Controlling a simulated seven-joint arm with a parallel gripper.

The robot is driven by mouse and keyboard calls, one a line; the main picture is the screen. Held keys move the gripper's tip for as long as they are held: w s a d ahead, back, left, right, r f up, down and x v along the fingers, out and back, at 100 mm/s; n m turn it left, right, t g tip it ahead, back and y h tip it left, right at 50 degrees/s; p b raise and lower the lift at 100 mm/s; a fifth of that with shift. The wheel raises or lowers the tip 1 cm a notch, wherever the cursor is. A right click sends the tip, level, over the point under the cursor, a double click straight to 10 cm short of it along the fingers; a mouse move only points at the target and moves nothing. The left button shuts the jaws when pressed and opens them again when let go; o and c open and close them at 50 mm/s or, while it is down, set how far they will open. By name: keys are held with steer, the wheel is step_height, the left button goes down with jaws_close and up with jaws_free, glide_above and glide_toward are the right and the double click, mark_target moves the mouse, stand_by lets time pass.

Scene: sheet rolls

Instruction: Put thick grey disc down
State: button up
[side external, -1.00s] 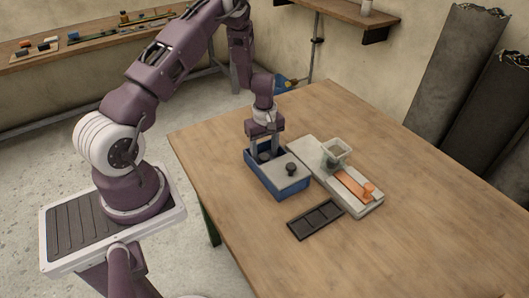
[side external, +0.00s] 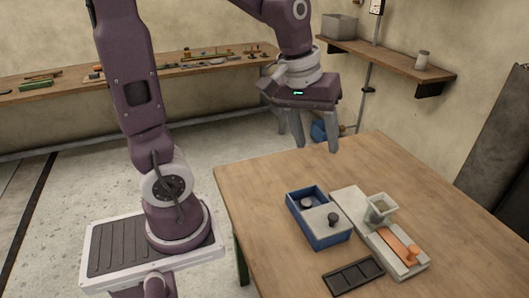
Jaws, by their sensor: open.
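A small dark grey round piece (side external: 307,203) sits in the open rear compartment of the blue box. It may be the thick grey disc, but it is too small to tell its thickness. A dark knob (side external: 333,218) stands on the box's light grey front part.
Right of the box, a pale board (side external: 349,200) bears a greenish-grey open cup (side external: 379,208) and an orange piece (side external: 398,243). A dark tray with sections (side external: 353,277) lies in front. The wooden table (side external: 455,220) is clear at right. A wall shelf (side external: 400,60) is behind.

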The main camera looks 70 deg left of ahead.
steer(key=s+d+r+m+t, duration=0.2)
steer(key=s+m, duration=0.5)
steer(key=s, duration=0.6)
steer(key=shift+s+d+r, duration=0.4)
steer(key=shift+d+r, duration=0.15)
steer(key=shift+d, duration=0.65)
